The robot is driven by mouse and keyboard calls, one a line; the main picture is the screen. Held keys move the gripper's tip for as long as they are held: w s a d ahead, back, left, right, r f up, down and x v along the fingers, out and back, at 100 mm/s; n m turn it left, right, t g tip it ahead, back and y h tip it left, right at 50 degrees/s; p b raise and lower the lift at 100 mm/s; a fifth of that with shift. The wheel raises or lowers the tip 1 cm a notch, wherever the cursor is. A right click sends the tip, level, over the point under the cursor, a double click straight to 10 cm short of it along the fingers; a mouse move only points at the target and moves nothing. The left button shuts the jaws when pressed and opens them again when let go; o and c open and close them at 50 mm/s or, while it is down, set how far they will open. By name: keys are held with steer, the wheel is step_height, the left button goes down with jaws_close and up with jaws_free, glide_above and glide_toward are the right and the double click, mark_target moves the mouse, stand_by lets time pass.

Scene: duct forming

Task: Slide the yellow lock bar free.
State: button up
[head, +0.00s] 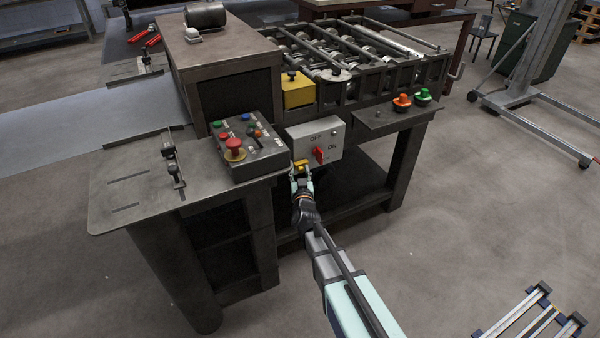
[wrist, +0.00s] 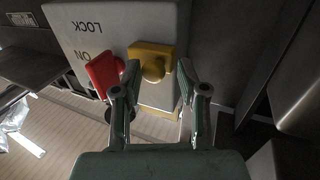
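The yellow lock bar (wrist: 150,49) is on the face of a grey switch box (wrist: 75,20) in the wrist view. It is a plate with a round knob (wrist: 153,69). The bar also shows small in the head view (head: 301,164), low on the switch box (head: 330,132). My gripper (wrist: 158,78) is open, its two fingertips on either side of the knob with gaps visible. In the head view my gripper (head: 302,174) is right at the box's lower left. A red switch handle (wrist: 103,73) is just left of the left finger.
A control box with a red stop button (head: 234,149) sits left of the switch box. Orange (head: 402,103) and green (head: 423,96) buttons are on a shelf to the right. A yellow block (head: 298,91) is above. Open floor lies in front of the machine.

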steer(key=shift+s, duration=0.1)
steer(key=s+d, duration=0.1)
steer(key=s, duration=1)
steer(key=shift+s+d, duration=0.25)
steer(key=shift+s, duration=0.15)
steer(key=shift+f, duration=0.1)
steer(key=s+a+f+n+g+y, duration=0.1)
steer(key=s+a+f+g, duration=0.1)
steer(key=f+g, duration=0.15)
steer(key=s+a+f+g+y, duration=0.1)
steer(key=a+f+g, duration=0.1)
steer(key=f, duration=0.3)
steer(key=s+d+f+g, duration=0.4)
steer(key=s+f+g, duration=0.2)
steer(key=s+f, duration=0.6)
steer(key=s+d+f+g+h+p, duration=0.1)
steer(key=s+d+f+g, duration=0.2)
steer(key=s+d, duration=0.3)
steer(key=s+d+f+m+g+h+p, duration=0.1)
steer(key=s+d+f+g, duration=0.2)
steer(key=s, duration=1.3)
steer(key=s+d+f+m+g+h+p, duration=0.1)
steer(key=s+d+f+g+h+p, duration=0.1)
steer(key=s+d+f+g, duration=0.2)
steer(key=s+d+g, duration=0.3)
steer(key=s+d, duration=0.3)
steer(key=s, duration=0.2)
